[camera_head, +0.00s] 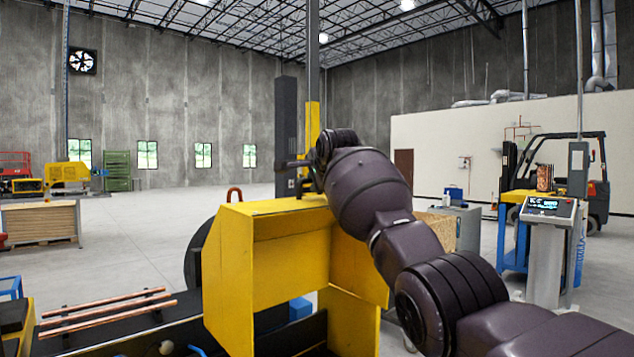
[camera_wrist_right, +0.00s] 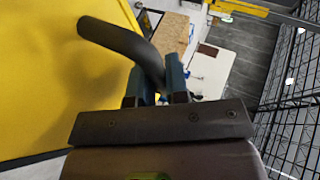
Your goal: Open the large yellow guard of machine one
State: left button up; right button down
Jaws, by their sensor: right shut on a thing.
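The large yellow guard (camera_head: 230,275) stands on the machine at the centre of the head view, an angular hood with its open underside showing part of the dark interior. Its yellow face also fills the left of the right wrist view (camera_wrist_right: 50,75). A dark curved handle (camera_wrist_right: 115,38) sticks out beside that face. My right gripper (camera_wrist_right: 160,88) is shut on the handle's near end, between its two fingers. In the head view, my right arm reaches in from the lower right and its gripper (camera_head: 300,172) is at the guard's top edge, partly hidden by the wrist. My left gripper is not in view.
Copper tubes (camera_head: 108,312) lie on the machine bed at lower left. A red loop (camera_head: 234,192) stands on the guard's top. A control panel (camera_head: 550,207) and a forklift (camera_head: 590,195) are at right. Open floor (camera_head: 140,235) lies behind the bed.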

jog(key=shift+f, duration=0.1)
jog(key=c, duration=1.1)
grip_release()
jog(key=shift+c, duration=0.2)
jog(key=shift+b+v, duration=0.65)
jog(key=shift+v, duration=0.15)
jog(key=b+v, duration=0.2)
jog(key=v, duration=0.7)
jog(key=shift+b, duration=0.3)
jog(key=shift+s, duration=0.1)
